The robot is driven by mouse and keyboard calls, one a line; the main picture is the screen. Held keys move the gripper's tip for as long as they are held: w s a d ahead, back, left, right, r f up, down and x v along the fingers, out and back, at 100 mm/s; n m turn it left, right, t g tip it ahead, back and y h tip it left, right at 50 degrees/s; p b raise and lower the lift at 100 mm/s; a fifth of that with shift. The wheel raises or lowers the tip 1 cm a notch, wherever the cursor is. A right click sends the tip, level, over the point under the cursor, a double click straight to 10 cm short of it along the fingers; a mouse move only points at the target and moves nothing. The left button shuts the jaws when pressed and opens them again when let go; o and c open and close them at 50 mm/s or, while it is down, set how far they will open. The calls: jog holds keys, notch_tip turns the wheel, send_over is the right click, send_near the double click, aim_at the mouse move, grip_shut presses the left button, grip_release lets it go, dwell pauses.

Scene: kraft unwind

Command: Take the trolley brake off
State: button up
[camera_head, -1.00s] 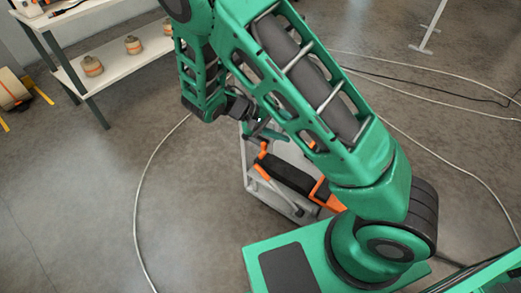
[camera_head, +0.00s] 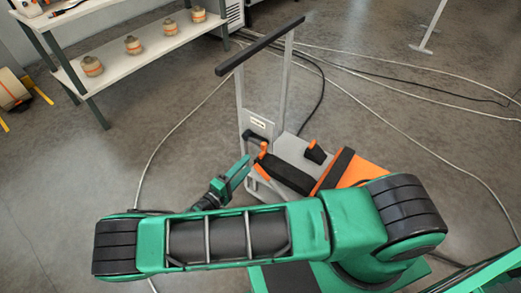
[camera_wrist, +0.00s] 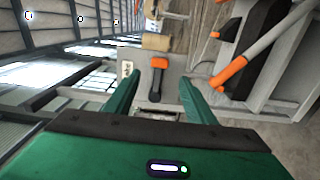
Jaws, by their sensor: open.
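The trolley (camera_head: 240,105) has a grey frame with a black push bar across its top. A black lever with an orange end (camera_head: 263,147) sits on its grey panel below a small white label; I take this to be the brake. In the wrist view the lever (camera_wrist: 156,84) stands ahead between my fingers, orange end up, with the label beside it on the left. My gripper (camera_head: 241,171) is open and empty, just left of the trolley's lower frame. It also shows in the wrist view (camera_wrist: 160,88), its fingers either side of the lever in the picture; contact cannot be told.
The trolley carries black and orange items (camera_head: 345,168) close to my arm. In the wrist view a grey bar with an orange end (camera_wrist: 232,72) crosses on the right. Cables lie on the floor around the trolley. A white shelf (camera_head: 150,45) with several rolls stands at upper left.

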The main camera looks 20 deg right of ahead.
aim_at(262, 148)
jog(key=x, duration=1)
jog(key=shift+w+d, duration=0.2)
jog(key=shift+d, duration=0.05)
jog(key=shift+c, duration=0.6)
grip_shut()
